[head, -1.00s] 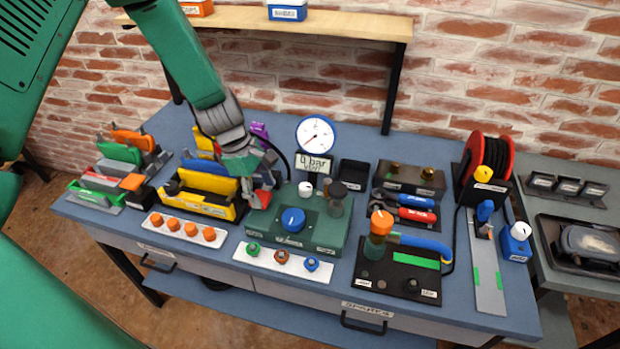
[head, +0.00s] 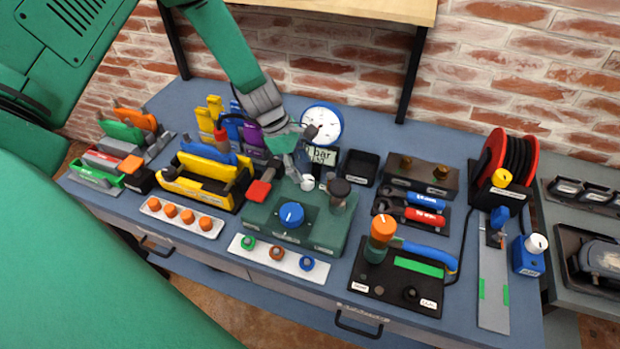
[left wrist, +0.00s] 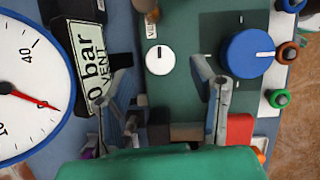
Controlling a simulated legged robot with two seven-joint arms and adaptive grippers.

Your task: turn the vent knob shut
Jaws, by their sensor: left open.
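The vent knob (head: 308,183) is a small white knob with a dark pointer line, at the back of the green panel block (head: 262,212). In the left wrist view the vent knob (left wrist: 159,60) shows from above, with part of a "VENT" label beside it. My left gripper (head: 304,158) is open just behind and above the knob. In the left wrist view its two fingers (left wrist: 166,82) stand apart on either side of the knob's line, and the knob appears just past the fingertips. I cannot tell whether they touch it. My right gripper is not in view.
A large blue knob (head: 291,214) sits on the same block, in front. A dark-capped cylinder (head: 339,194) stands to the right. The round gauge (head: 321,124) and its "bar" display stand close behind. A yellow tool carrier (head: 200,184) is at the left.

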